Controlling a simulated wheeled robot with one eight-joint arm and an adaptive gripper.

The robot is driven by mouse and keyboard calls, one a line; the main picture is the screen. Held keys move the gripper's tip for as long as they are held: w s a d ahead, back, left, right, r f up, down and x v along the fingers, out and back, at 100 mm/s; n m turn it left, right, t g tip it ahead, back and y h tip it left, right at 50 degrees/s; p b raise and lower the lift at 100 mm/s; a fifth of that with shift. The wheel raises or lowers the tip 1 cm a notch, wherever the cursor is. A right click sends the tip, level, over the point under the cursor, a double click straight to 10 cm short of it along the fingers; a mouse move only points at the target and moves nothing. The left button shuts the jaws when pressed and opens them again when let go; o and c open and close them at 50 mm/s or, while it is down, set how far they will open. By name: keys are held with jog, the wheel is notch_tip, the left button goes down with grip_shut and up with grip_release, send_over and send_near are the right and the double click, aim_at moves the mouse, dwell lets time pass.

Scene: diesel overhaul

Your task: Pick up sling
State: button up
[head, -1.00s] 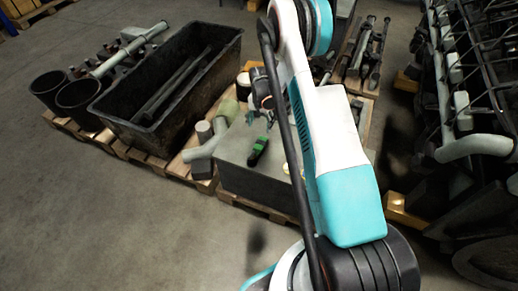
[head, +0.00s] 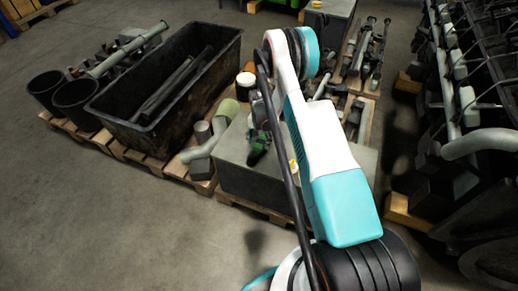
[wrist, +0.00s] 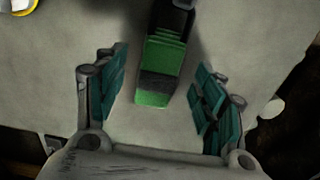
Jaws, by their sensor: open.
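The sling (wrist: 162,75) is a green bundle with a dark band, lying on the flat top of a grey block. In the wrist view it sits between the two teal-padded fingers of my gripper (wrist: 160,70). The fingers are open, with a gap on both sides of the sling. The far end of the sling is dark and runs toward the top edge of the view. In the head view the sling (head: 257,150) is partly covered by my gripper and wrist, which are close above it.
The grey block (head: 235,178) stands on a pallet. A black bin (head: 128,125) with dark bars is to its left, and pipe fittings (head: 205,140) lie between. A yellow-rimmed round item (wrist: 22,6) is on the block. Engine parts (head: 465,120) stand at the right. The front-left floor is open.

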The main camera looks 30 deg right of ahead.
aim_at(259, 144)
notch_tip(259, 144, down, 3)
jog(key=shift+a+f+b, duration=0.15)
jog(key=shift+b, duration=0.35)
jog(key=c, duration=1.4)
notch_tip(259, 144, up, 25)
jog(key=p, duration=0.8)
